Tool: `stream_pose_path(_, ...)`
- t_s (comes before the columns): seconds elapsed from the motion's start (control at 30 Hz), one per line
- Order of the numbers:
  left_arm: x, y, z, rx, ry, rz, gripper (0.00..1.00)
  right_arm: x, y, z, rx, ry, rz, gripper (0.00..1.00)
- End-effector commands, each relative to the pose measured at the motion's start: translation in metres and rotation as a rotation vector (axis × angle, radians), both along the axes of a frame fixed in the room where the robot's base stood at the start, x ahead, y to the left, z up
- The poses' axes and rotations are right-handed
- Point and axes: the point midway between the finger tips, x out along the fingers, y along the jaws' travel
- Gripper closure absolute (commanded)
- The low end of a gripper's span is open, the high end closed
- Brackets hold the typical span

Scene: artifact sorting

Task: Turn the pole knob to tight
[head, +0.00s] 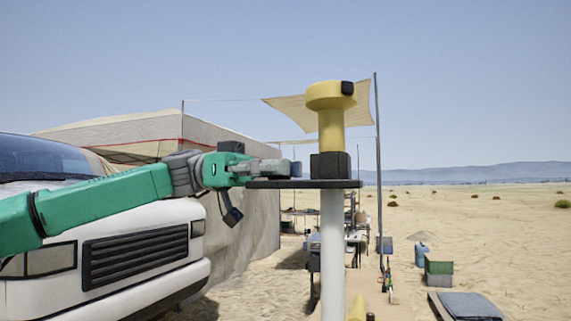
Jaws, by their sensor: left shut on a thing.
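A white pole (333,255) stands upright in the middle of the head view. It carries a flat black plate (335,184), a black block (330,165) and a yellow device (331,97) with a round head. My left gripper (289,168) reaches in from the left at the height of the block, just above the plate's left part. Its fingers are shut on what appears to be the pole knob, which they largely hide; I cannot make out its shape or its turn. My right gripper is not in view.
A white vehicle (145,230) stands at the left, behind my left arm. A beige tent (240,200) and a cluttered table (300,213) are behind the pole. Crates (438,268) and a blue canister (421,254) stand at the right. Open sand lies beyond.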

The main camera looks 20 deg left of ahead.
Motion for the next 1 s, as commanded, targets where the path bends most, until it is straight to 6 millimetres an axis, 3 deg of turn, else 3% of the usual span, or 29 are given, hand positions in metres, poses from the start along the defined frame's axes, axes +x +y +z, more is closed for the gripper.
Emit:
stream_pose_path(0.47, 0.0027, 0.0040, 0.0039, -0.010, -0.001, -0.003, 1.00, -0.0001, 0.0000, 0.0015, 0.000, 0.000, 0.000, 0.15)
stream_pose_path(0.5, 0.0027, 0.0041, 0.0040, -0.010, -0.001, -0.003, 0.78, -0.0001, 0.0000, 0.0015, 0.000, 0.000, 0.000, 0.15)
stream_pose_path(0.57, 0.0027, 0.0039, 0.0039, -0.009, -0.001, -0.003, 0.57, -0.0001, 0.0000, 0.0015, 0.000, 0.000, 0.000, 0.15)
stream_pose_path(0.6, 0.0024, 0.0036, 0.0036, -0.009, -0.001, -0.004, 0.52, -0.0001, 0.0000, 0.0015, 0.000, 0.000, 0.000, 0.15)
stream_pose_path(1.0, 0.0015, 0.0075, 0.0025, -0.004, -0.002, -0.008, 0.52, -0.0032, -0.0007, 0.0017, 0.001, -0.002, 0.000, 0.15)
